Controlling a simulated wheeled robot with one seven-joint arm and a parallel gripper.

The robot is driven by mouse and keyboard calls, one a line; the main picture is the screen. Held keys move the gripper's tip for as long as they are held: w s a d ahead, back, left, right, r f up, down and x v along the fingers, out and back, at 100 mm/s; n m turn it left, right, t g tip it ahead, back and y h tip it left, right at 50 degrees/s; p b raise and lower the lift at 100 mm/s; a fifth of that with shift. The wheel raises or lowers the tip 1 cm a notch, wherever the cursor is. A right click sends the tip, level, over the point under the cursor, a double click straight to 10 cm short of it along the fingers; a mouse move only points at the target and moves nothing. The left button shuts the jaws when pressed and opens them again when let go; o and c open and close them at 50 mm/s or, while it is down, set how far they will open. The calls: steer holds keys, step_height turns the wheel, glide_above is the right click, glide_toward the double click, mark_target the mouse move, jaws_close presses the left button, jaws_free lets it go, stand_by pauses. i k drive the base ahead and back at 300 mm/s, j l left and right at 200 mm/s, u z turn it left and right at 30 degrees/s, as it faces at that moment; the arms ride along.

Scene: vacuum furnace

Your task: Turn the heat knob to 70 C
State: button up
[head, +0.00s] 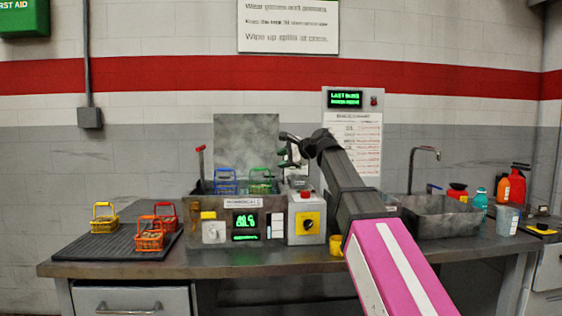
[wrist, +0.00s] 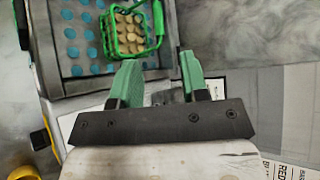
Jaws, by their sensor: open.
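A bath unit (head: 195,218) with a labelled front panel stands on the bench in the head view. Its panel has a pale knob (head: 213,232) at left and a green-lit display (head: 245,219), whose digits are too blurred to read surely. I cannot tell from the labels which knob is for heat. My gripper (head: 288,152) is above and behind the unit, away from both knobs. In the wrist view my gripper (wrist: 156,68) has its green fingers apart, with nothing between them.
A blue basket (head: 225,181) and a green basket (head: 261,181) are in the bath; the green one also shows in the wrist view (wrist: 128,36). Yellow, orange and red baskets stand on the left mat (head: 85,244). A sink (head: 440,220) and bottles are at right.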

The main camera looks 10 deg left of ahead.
mark_target(305, 194)
steer(key=l+u, duration=0.35)
steer(key=k+l+u, duration=0.15)
steer(key=u, duration=0.2)
steer(key=k+l+u, duration=0.15)
steer(key=l+u, duration=0.2)
